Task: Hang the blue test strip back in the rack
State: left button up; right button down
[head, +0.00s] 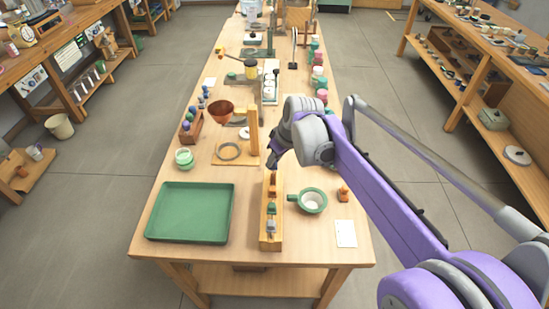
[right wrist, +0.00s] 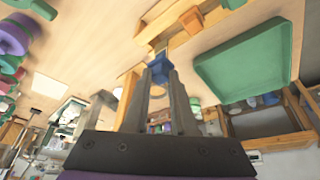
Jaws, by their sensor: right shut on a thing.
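My right gripper (head: 276,158) is over the table, near the far end of a long narrow wooden rack (head: 263,238). In the right wrist view its fingers (right wrist: 159,76) are shut on a small blue piece (right wrist: 159,66), which looks like the blue test strip. The piece is mostly hidden by the arm in the head view. The rack holds several small pieces, including a green one (head: 271,208) and a grey one. It also shows in the right wrist view (right wrist: 160,16), beyond the blue piece. I cannot tell whether the blue piece touches the rack. My left gripper is not in view.
A green tray (head: 232,190) lies left of the rack. A green handled cup (head: 322,199), an orange block (head: 344,195) and a white sheet (head: 346,234) lie to its right. A brown funnel-like bowl (head: 221,112) and a wooden stand (head: 254,132) are farther back.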

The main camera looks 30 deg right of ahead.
aim_at(277, 168)
jog(key=shift+f, duration=0.15)
jog(key=shift+f, duration=0.2)
dwell(0.4)
jog(key=shift+f+b, duration=0.65)
jog(key=shift+f, duration=0.35)
jog(key=shift+f, duration=0.3)
jog(key=shift+f+b, duration=0.8)
jog(key=shift+f, duration=0.25)
jog(key=c, duration=0.6)
grip_release()
jog(key=shift+c, duration=0.2)
